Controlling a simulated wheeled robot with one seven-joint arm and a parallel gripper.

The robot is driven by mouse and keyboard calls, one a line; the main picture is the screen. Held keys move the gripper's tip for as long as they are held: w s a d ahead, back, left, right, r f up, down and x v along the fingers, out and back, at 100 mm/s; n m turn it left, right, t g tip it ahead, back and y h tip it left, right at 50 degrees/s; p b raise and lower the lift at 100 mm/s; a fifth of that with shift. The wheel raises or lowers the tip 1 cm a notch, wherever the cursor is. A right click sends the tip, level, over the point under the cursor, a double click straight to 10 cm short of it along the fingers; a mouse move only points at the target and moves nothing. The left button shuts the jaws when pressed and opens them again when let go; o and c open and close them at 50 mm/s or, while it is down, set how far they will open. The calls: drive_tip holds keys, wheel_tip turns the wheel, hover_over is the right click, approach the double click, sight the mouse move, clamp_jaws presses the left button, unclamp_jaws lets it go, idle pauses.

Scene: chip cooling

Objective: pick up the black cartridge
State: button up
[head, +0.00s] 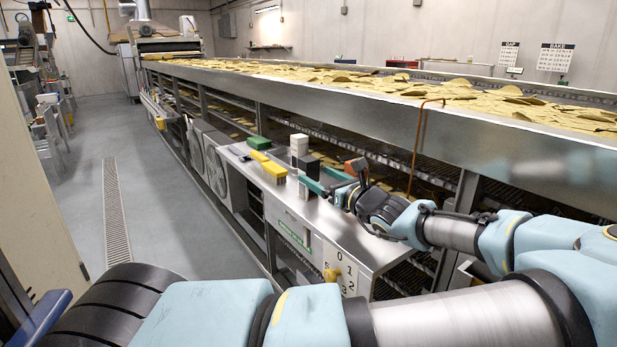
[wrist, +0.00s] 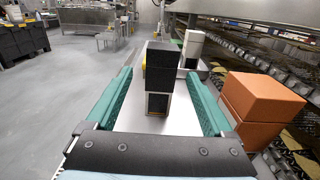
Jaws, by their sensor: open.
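The black cartridge (wrist: 160,68) stands upright on the metal shelf in the wrist view, near the middle. Its upper part is a dark block, and its lower part shows a black face with pale edges. In the head view the cartridge (head: 309,164) shows just beyond my gripper (head: 313,178). My gripper has two green fingers and is open. In the wrist view the fingers (wrist: 157,78) lie on either side of the cartridge with clear gaps, and neither touches it. The fingers hold nothing.
A white block (head: 299,145) stands behind the cartridge. Orange-brown blocks (wrist: 262,108) stand close to the right finger. Yellow blocks (head: 275,170) and a green block (head: 258,142) sit farther left on the metal shelf (head: 325,222). A long chip conveyor (head: 365,108) runs behind. The floor is open at left.

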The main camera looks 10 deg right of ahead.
sight(313, 172)
drive_tip(key=x, duration=0.1)
drive_tip(key=p+x, duration=0.1)
drive_tip(key=x, duration=0.1)
drive_tip(key=p+x, duration=0.1)
drive_tip(key=shift+w+a+r, duration=0.1)
drive_tip(key=shift+w+r, duration=0.15)
drive_tip(key=shift+r, duration=0.05)
drive_tip(key=shift+w+a+f, duration=0.1)
drive_tip(key=shift+w+f, duration=0.05)
drive_tip(key=shift+w, duration=0.2)
clamp_jaws()
